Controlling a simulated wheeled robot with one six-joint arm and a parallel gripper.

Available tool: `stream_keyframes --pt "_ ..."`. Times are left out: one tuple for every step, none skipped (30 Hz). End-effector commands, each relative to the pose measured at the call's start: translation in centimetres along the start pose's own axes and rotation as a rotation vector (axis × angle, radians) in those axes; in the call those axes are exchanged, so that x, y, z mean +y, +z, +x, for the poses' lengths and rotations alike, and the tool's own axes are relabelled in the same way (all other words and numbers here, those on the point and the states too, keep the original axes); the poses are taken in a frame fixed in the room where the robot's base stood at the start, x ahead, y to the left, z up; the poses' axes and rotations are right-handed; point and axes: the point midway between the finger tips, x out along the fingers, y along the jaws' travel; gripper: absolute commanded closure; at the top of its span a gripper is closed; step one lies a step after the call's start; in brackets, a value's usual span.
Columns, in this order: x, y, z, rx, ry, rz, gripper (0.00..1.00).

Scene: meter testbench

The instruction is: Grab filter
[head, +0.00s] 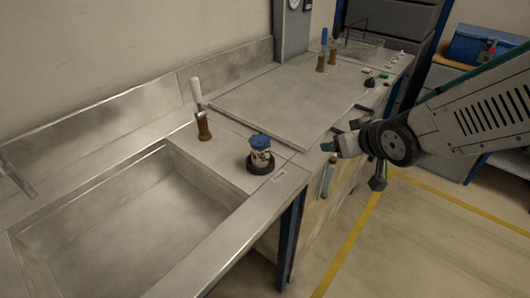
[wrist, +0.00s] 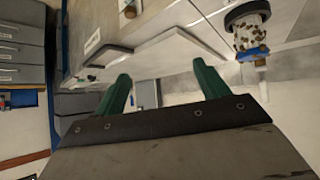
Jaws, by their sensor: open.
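The filter (head: 260,154) looks like a small, speckled whitish cylinder with a blue cap and a dark round base. It stands upright on the metal bench beside the sink in the head view. In the wrist view the filter (wrist: 249,30) shows at the upper right, blue cap towards the bottom of the picture. My gripper (head: 335,147) is to the right of the filter, near the bench's front edge, apart from it. In the wrist view its two green fingers (wrist: 163,84) are spread wide with nothing between them.
A sink basin (head: 120,215) lies left of the filter. A white-handled lever (head: 199,105) on a brown base stands behind it. A raised flat plate (head: 285,105) covers the bench to the right. A blue-handled lever (head: 322,50) and a wire basket (head: 358,48) stand farther back.

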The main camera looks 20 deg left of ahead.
Motion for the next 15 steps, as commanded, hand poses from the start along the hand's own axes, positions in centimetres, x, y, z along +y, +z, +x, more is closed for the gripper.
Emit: stream_keyframes --pt "-2.9 -0.2 2.3 0.049 -0.061 -0.037 0.27" --pt "-4.4 -0.5 3.3 0.084 -0.094 -0.053 0.27" --pt "-6.3 -0.8 4.3 0.13 -0.136 -0.071 0.27" --pt "-7.7 -0.9 5.0 0.16 -0.166 -0.082 0.27" --pt "-8.9 -1.0 5.6 0.187 -0.194 -0.091 0.27" --pt "-10.4 -1.1 6.2 0.22 -0.228 -0.1 0.27" --pt "-11.4 -1.1 6.5 0.241 -0.251 -0.106 0.27" --pt "-12.3 -1.2 6.8 0.261 -0.271 -0.111 0.27" --pt "-13.3 -1.1 7.0 0.281 -0.295 -0.114 0.27" --pt "-13.9 -1.1 7.2 0.294 -0.309 -0.116 0.27" --pt "-14.4 -1.1 7.3 0.305 -0.321 -0.117 0.27" --pt "-14.9 -1.1 7.5 0.316 -0.333 -0.119 0.27" --pt "-15.2 -1.1 7.6 0.323 -0.341 -0.12 0.27" --pt "-15.5 -1.1 7.8 0.326 -0.345 -0.12 0.27" --pt "-15.7 -1.3 8.1 0.33 -0.348 -0.12 0.27"
